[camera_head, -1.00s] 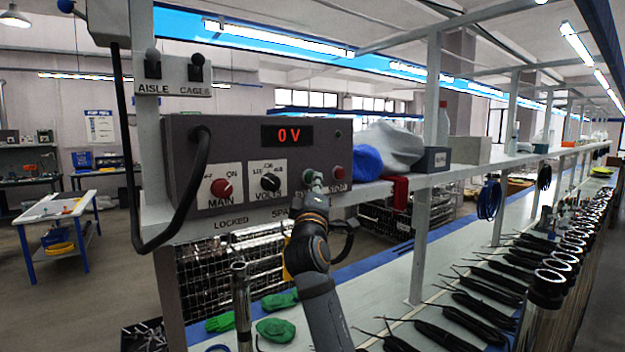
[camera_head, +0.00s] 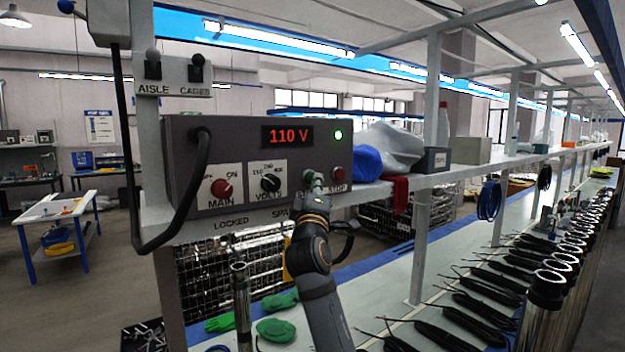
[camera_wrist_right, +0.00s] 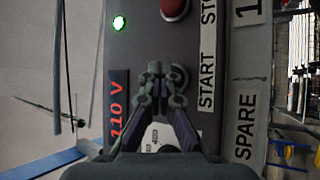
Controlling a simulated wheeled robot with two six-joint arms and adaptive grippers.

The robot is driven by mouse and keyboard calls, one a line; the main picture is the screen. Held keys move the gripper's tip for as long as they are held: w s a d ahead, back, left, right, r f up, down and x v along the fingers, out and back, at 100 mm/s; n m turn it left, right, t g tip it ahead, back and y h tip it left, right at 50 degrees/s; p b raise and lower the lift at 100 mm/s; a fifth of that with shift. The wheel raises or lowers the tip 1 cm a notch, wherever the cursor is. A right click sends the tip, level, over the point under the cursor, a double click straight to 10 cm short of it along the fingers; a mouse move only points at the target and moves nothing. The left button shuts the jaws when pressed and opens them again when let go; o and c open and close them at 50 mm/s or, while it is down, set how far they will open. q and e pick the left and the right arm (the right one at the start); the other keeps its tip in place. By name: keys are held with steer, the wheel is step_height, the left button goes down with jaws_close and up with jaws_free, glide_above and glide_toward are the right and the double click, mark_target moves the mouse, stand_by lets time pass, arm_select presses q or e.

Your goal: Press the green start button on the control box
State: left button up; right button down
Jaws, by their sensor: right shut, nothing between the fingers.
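The grey control box (camera_head: 235,150) hangs on the shelf frame. Its display (camera_head: 288,135) reads 110 V in red, and a green lamp (camera_head: 338,134) beside it is lit. The red stop button (camera_head: 338,173) is on the right of its face. My right gripper (camera_head: 314,184) is at the start button, hiding most of it in the head view. In the wrist view the shut, empty right gripper (camera_wrist_right: 155,68) is at the dark round start button (camera_wrist_right: 179,75), partly covering it, by the START label. Actual contact is hard to tell. My left gripper is not in view.
The MAIN knob (camera_head: 222,188) and VOLTS knob (camera_head: 270,182) sit left of my right gripper. A black cable loops down the box's left side.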

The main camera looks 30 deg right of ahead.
steer(key=shift+s, duration=0.6)
steer(key=s, duration=0.5)
steer(key=shift+d, duration=0.2)
steer(key=shift+f, duration=0.1)
stand_by(0.5)
